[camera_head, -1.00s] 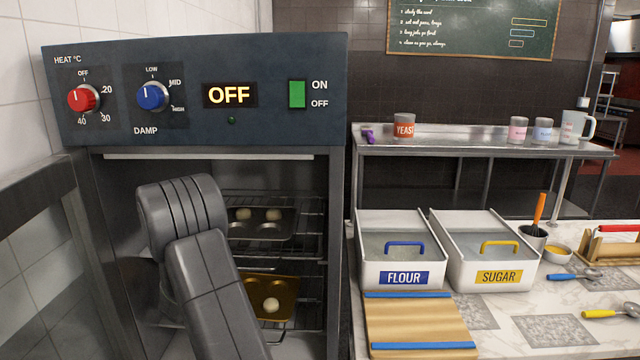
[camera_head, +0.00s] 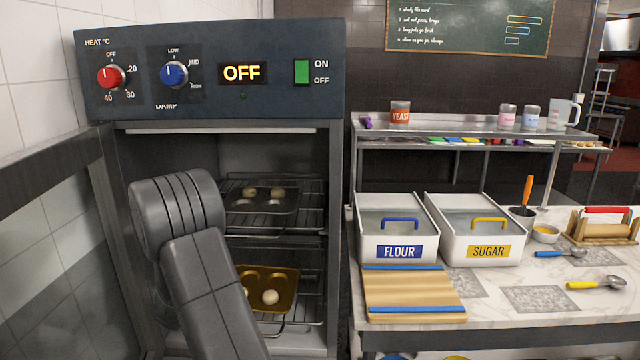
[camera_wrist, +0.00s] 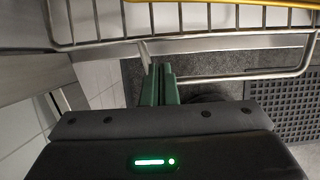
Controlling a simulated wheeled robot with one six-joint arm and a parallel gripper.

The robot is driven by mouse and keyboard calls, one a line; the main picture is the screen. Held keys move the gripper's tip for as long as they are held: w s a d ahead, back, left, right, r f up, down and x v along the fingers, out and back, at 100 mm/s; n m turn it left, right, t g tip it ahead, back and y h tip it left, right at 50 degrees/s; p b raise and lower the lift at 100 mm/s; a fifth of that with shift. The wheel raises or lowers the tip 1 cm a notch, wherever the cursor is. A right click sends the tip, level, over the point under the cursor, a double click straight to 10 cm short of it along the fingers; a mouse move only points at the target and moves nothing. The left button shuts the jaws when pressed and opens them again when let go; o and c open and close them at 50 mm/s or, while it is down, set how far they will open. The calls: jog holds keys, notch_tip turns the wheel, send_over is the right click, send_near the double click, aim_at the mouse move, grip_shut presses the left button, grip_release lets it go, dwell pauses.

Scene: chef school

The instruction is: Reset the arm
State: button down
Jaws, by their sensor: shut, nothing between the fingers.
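My gripper (camera_wrist: 158,84) shows in the wrist view with its green fingers together and nothing between them. The fingertips point toward the lower wire rack (camera_wrist: 190,38) of the proofing cabinet, close to its front rail; I cannot tell whether they touch it. In the head view my grey arm stands in front of the open cabinet (camera_head: 240,110), and the gripper is hidden from that view. The cabinet display reads OFF. A dark tray (camera_head: 252,205) with dough balls sits on the upper rack, and a gold tray (camera_head: 283,286) with dough sits on the lower rack.
The open cabinet door (camera_head: 45,182) is at the left, near the tiled wall. To the right, a marble counter (camera_head: 530,325) holds a flour bin (camera_head: 392,222), a sugar bin (camera_head: 480,230), a wooden board (camera_head: 412,290) and spoons. A steel shelf (camera_head: 460,133) stands behind.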

jog(key=s+b, duration=0.8)
jog(key=s, duration=0.7)
jog(key=shift+s+a, duration=0.25)
jog(key=shift+d, duration=0.1)
